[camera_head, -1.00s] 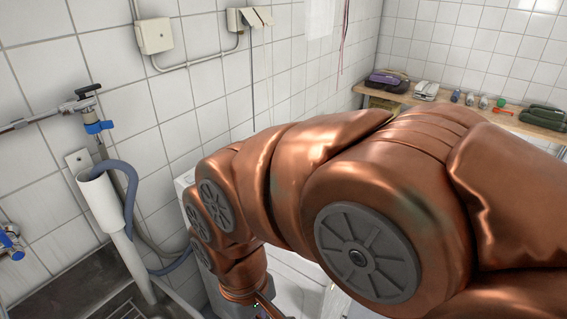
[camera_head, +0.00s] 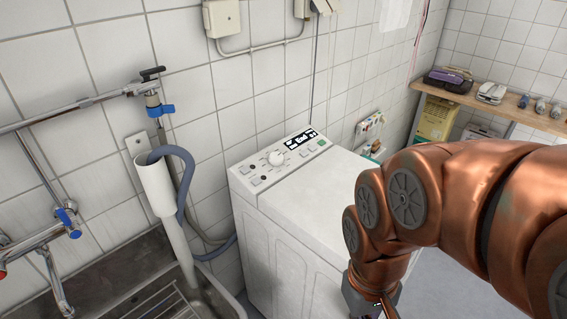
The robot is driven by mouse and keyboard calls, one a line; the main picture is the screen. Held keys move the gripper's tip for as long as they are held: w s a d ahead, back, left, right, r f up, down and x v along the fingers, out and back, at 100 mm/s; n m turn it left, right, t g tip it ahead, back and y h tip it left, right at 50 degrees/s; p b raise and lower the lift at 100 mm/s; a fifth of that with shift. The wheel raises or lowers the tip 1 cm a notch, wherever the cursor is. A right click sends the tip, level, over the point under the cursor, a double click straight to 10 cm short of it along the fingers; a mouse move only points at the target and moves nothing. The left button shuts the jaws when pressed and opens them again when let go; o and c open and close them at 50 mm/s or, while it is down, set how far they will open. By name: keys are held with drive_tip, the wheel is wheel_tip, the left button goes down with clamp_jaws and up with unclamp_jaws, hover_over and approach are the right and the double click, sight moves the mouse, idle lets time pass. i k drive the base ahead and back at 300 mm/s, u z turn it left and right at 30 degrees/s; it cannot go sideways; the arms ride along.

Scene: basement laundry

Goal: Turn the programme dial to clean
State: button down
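The programme dial (camera_head: 276,158) is a white round knob on the sloped control panel at the back of the white washing machine (camera_head: 290,240). Small marks and buttons lie around it; their lettering is too small to read. A dark display (camera_head: 301,139) with white characters sits to the right of the dial. My copper-coloured arm comes in from the right and bends down in front of the machine's right side. My gripper's fingers are cut off below the bottom edge, well away from the dial. Nothing covers the dial.
A sink (camera_head: 130,285) with a metal rack stands left of the machine. A grey drain hose (camera_head: 186,185) and white standpipe (camera_head: 157,185) rise between them. Taps and pipes line the left wall. A wooden shelf (camera_head: 500,105) with several items is at the back right. The machine's lid is clear.

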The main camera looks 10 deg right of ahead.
sight(275, 158)
drive_tip(key=z, duration=0.1)
drive_tip(key=k, duration=1)
drive_tip(key=u, duration=0.95)
drive_tip(key=i, duration=1.25)
drive_tip(key=z, duration=0.85)
